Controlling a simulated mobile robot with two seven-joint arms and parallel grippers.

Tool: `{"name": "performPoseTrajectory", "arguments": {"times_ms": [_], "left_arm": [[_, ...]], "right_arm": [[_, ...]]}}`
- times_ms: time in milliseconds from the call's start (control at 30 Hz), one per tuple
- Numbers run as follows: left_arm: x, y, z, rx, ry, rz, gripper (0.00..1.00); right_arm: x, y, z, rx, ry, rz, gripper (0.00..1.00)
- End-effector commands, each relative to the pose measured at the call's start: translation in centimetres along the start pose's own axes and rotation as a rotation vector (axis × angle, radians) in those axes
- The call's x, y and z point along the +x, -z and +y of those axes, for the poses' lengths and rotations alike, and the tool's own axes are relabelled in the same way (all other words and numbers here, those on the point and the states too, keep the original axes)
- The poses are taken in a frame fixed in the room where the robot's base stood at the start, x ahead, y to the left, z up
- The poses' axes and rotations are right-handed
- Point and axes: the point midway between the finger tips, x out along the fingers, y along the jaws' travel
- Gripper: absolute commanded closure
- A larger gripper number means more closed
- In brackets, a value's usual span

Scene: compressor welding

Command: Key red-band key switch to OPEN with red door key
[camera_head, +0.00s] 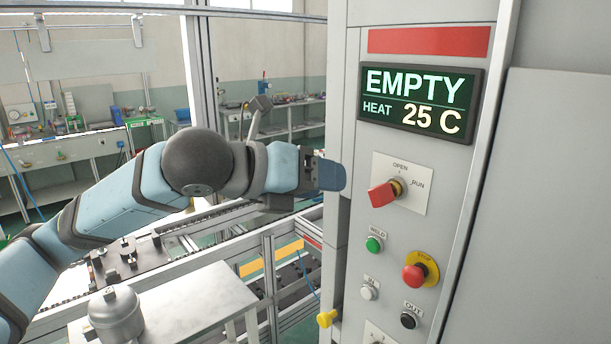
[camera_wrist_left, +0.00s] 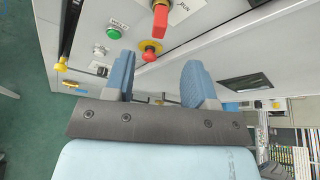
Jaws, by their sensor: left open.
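The key switch (camera_head: 397,186) sits on a white plate marked OPEN at the top and RUN at the right, on a grey cabinet under a red band (camera_head: 428,41). The red key (camera_head: 382,197) is in the switch, its red handle sticking out to the lower left. It also shows in the left wrist view (camera_wrist_left: 160,20). My left gripper (camera_head: 330,175) is just left of the switch plate, apart from the key. In the left wrist view its blue fingers (camera_wrist_left: 161,75) stand apart with nothing between them. My right gripper is not in view.
The display (camera_head: 420,101) reads EMPTY, HEAT 25 C. Below the switch are a green WELD button (camera_head: 374,244), a red emergency button (camera_head: 415,276), and white and black buttons. A yellow knob (camera_head: 327,318) sticks out at the cabinet's left edge. A steel table (camera_head: 190,300) stands left.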

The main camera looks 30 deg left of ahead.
Motion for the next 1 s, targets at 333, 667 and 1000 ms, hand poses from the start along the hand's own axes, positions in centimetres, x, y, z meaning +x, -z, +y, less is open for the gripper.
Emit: {"name": "performPoseTrajectory", "arguments": {"times_ms": [333,667,1000], "left_arm": [[6.9,-0.1,-0.1,-0.005,0.003,0.002,0.49],[10.7,0.0,-0.1,-0.004,0.002,0.001,0.49],[11.0,0.0,0.0,-0.002,0.001,0.000,0.49]], "right_arm": [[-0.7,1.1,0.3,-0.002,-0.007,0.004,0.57],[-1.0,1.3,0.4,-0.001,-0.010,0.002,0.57],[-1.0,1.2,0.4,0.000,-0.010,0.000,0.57]]}}
